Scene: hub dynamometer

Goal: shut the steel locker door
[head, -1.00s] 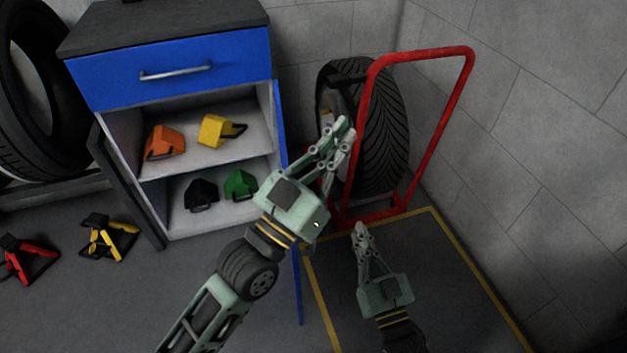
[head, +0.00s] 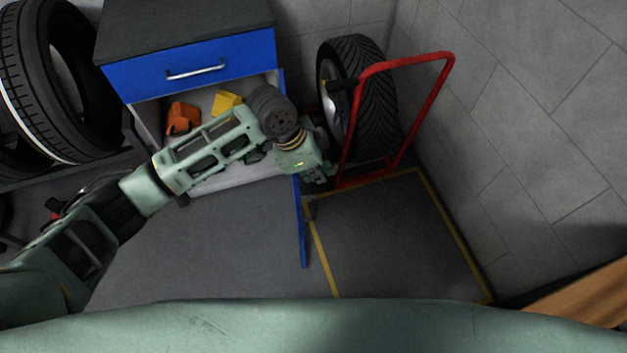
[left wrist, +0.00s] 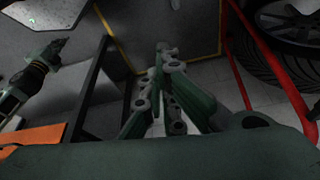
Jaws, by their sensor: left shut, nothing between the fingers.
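The steel locker (head: 125,83) stands at the upper left in the head view, with its front open. Its blue door (head: 302,230) stands open at the locker's right side and shows almost edge-on. My left arm crosses the locker front and hides part of the shelves and the door's middle. My left gripper (head: 321,178) is just right of the door, fingers together and empty; I cannot tell whether it touches the door. The shut fingers also show in the left wrist view (left wrist: 166,85). My right gripper (left wrist: 55,50) seems to show at the left there, its opening unclear.
A red trolley (head: 447,85) with a tyre (head: 370,110) stands close right of the door. Orange (head: 182,117) and yellow (head: 226,102) items lie on the upper shelf. Tyres (head: 85,75) stand at the left. Floor below the door is clear.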

